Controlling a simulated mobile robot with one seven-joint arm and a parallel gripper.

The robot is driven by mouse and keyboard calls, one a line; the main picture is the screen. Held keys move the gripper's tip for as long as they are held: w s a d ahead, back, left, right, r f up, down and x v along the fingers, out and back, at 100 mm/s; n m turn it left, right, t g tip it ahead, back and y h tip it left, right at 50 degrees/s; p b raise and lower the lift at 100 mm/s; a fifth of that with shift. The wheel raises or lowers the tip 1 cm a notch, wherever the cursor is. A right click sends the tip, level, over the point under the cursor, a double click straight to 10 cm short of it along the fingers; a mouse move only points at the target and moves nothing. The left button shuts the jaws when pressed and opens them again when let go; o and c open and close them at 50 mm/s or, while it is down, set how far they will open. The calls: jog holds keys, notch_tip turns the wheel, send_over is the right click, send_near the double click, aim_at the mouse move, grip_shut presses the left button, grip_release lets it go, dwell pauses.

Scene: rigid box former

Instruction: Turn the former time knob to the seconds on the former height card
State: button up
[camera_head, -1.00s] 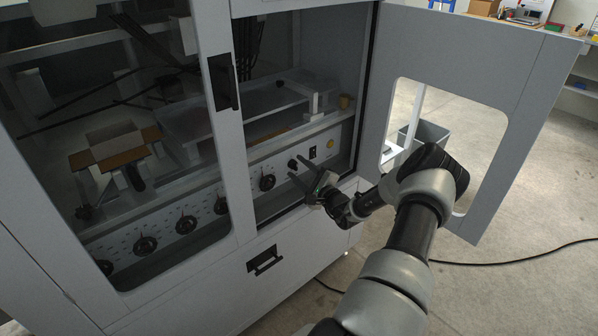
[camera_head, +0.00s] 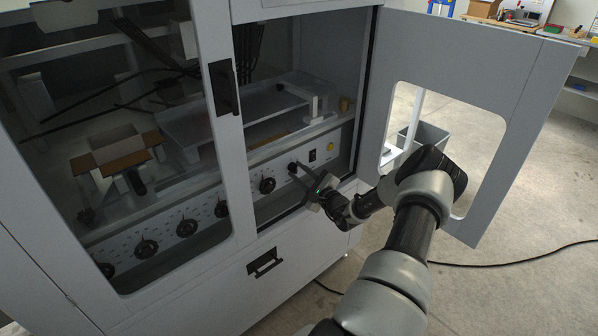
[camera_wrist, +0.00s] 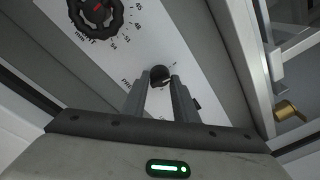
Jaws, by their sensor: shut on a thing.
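A small black knob (camera_wrist: 159,76) on the light control panel sits between my fingertips in the wrist view. It also shows in the head view (camera_head: 293,167), partly hidden by my gripper. My gripper (camera_head: 298,172) is shut on this knob, with one finger on each side; it also shows in the wrist view (camera_wrist: 159,84). I cannot make out a height card in either view.
A black handwheel (camera_wrist: 96,12) with a numbered scale is on the panel near the knob.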

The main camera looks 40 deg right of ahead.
jog(key=m+p, duration=0.1)
jog(key=m, duration=0.3)
jog(key=m+p, duration=0.1)
jog(key=m, duration=0.2)
jog(key=shift+a+m+g+y, duration=0.1)
jog(key=shift+m+g+y, duration=0.3)
jog(key=m, duration=0.4)
jog(key=shift+y, duration=0.3)
jog(key=m, duration=0.4)
jog(key=shift+y, duration=0.3)
jog(key=m, duration=0.3)
jog(key=shift+y, duration=0.3)
jog(key=m+b, duration=0.1)
jog(key=m, duration=0.3)
jog(key=shift+y, duration=0.3)
jog(key=m, duration=0.4)
jog(key=shift+r+m+y+b, duration=0.1)
jog(key=shift+m+y+b, duration=0.2)
jog(key=shift+y+b, duration=0.1)
jog(key=shift+d+m+t+b, duration=0.2)
jog(key=shift+m+t+b, duration=0.1)
jog(key=shift+m, duration=1.8)
jog(key=shift+r, duration=0.1)
